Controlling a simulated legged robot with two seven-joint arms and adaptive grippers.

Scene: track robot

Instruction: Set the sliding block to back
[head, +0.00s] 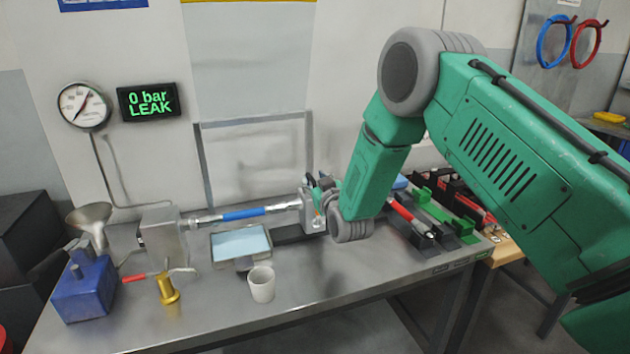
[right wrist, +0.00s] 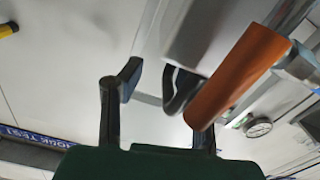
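A grey metal block (head: 308,214), which looks like the sliding block, stands on a dark rail (head: 287,236) at the middle of the bench. A pipe with a blue sleeve (head: 243,214) runs to it from the left. My right gripper (head: 322,187) is at the top of this block, partly hidden by my green arm; contact cannot be told. In the right wrist view its two dark fingers (right wrist: 158,88) stand apart. An orange cylinder (right wrist: 238,77) is beside the right-hand finger and overlaps it, not clearly between the fingers. My left gripper is out of view.
A gauge (head: 84,105) and a display (head: 148,101) reading "0 bar LEAK" are on the wall. A tray (head: 240,244), white cup (head: 261,284), brass piece (head: 167,289) and blue container (head: 85,290) stand on the bench (head: 330,283). The front right bench is clear.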

